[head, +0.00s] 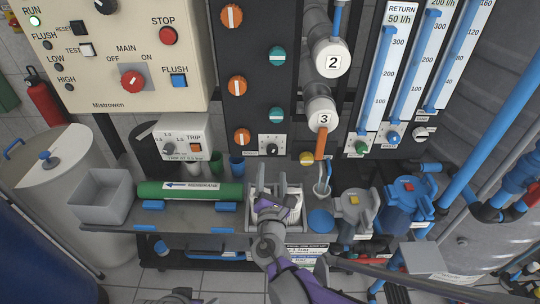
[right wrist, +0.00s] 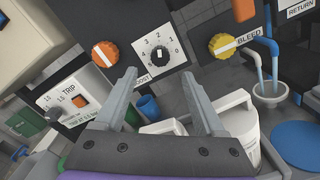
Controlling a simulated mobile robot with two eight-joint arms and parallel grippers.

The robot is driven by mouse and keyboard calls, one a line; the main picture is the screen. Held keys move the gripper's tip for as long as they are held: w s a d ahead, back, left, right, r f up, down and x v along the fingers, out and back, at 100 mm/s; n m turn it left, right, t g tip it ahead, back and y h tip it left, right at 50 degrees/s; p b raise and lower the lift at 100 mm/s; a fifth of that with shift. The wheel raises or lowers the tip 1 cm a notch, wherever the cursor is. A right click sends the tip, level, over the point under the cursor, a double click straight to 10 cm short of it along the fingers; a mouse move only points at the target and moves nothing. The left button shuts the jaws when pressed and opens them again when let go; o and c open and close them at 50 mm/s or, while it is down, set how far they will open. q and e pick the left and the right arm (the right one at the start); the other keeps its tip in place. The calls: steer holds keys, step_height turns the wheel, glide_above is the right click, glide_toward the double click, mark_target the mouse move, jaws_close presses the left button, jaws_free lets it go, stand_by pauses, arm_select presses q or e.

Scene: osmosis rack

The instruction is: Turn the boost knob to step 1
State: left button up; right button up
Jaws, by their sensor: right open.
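The boost knob (right wrist: 158,54) is a small black knob with a white pointer mark on a square white plate with a numbered scale. In the head view the boost knob (head: 273,144) is low on the dark panel. I cannot tell for sure which step it points to. My right gripper (head: 276,182) is in front of and below the knob, fingers pointing toward the panel. In the right wrist view my right gripper (right wrist: 159,76) has its fingers wide apart, with nothing between them. The knob shows beyond the gap between the fingertips, apart from them.
An orange knob (right wrist: 105,54) is left of the boost plate and a yellow bleed knob (right wrist: 222,46) is right. The trip box (head: 184,137) stands at the left. Cups (head: 237,164) and a white container (right wrist: 240,130) are below. A green membrane tube (head: 190,191) lies on the shelf.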

mark_target(272, 153)
steer(key=w, duration=0.8)
steer(key=shift+w, duration=0.15)
jaws_close()
